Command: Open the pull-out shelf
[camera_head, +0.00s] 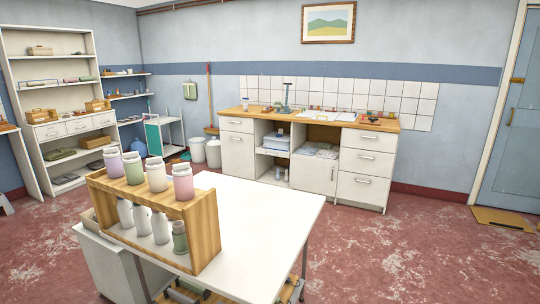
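I cannot tell for sure which part is the pull-out shelf. A wooden-topped counter (300,116) against the back wall has white drawers with bar handles on its right side (366,161), and these look shut. It also has a drawer at its left end (237,125) and open compartments in the middle. A tall white shelf unit (52,72) at the far left has a row of shut drawers (75,126). My gripper is not in view.
A white table (262,215) stands in the near middle, carrying a wooden rack (205,225) of several bottles. Two white bins (213,152) and a small white-and-green cart (154,137) stand left of the counter. The red floor on the right is open, up to a blue door (515,130).

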